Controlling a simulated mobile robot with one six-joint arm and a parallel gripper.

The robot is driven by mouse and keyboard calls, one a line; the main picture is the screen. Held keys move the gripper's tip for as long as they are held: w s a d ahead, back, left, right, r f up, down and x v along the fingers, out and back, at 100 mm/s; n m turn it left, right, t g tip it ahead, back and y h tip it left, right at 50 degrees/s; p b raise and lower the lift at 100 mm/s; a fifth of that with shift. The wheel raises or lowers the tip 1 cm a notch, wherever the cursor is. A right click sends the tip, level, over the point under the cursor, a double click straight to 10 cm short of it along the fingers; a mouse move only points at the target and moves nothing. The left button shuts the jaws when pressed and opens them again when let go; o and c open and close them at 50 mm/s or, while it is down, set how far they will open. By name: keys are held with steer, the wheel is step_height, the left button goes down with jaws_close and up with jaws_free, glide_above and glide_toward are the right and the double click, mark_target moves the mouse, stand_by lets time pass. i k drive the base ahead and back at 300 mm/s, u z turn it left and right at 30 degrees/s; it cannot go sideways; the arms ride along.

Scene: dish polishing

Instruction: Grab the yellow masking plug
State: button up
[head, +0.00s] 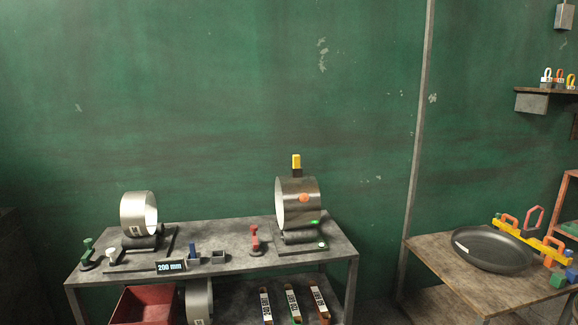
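A small yellow block (296,161) stands on a dark stem at the top of the right metal drum on the grey table. A small yellow item with a loop handle (571,82) is on the wall shelf at the upper right, beside an orange one (559,77) and a white one (546,75). I cannot tell for certain which of these is the yellow masking plug. My gripper is not in view.
The grey table (235,240) holds two metal drums (139,212) (288,208), green, white and red handled pieces and a "200 mm" display (170,267). A red bin (143,306) is below. At right, a brown table (445,270) bears a dark round dish (492,250) and a yellow bar (530,238).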

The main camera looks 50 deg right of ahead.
mark_target(296, 158)
steer(key=i, duration=0.85)
steer(key=z, duration=0.05)
